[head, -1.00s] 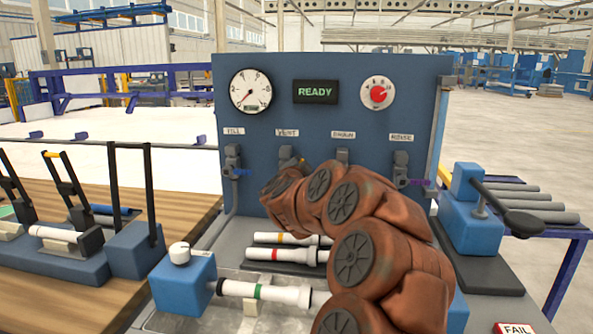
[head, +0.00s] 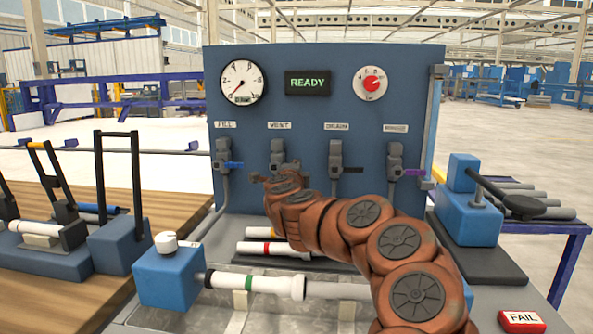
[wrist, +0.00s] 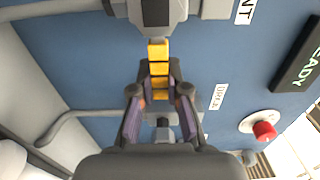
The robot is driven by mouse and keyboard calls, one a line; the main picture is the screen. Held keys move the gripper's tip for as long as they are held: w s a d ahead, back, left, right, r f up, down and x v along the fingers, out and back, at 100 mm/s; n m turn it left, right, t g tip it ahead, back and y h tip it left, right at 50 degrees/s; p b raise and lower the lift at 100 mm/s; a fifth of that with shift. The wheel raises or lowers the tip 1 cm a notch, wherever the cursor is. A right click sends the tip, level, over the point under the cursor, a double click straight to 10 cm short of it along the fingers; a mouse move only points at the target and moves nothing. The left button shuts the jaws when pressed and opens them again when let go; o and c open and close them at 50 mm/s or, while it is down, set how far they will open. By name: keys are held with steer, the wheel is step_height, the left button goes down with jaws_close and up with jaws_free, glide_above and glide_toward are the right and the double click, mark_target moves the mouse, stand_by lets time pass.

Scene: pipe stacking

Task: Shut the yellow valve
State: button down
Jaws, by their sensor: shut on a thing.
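The yellow valve lever (wrist: 158,58) shows in the wrist view, running from its grey valve body (wrist: 157,12) down between my fingers. Its labels read sideways there, so the lever lies sideways across the panel, toward the drain valve. My gripper (wrist: 159,84) is shut on the lever's outer part, one finger on each side. In the head view the grey body of this valve (head: 277,150) stands under the VENT label. My gripper (head: 277,180) is just below it and hides the yellow lever there.
Valves with blue (head: 233,165), black (head: 350,170) and purple (head: 413,173) levers flank it, all levers pointing right. The blue panel (head: 310,120) carries a gauge, a READY display and a red knob (head: 372,87). White pipes (head: 262,284) lie below my arm.

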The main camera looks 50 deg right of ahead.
steer(key=shift+f, duration=0.15)
steer(key=c, duration=1.1)
jaws_free()
steer(key=shift+c, duration=0.2)
steer(key=shift+a, duration=0.1)
steer(key=v, duration=1.2)
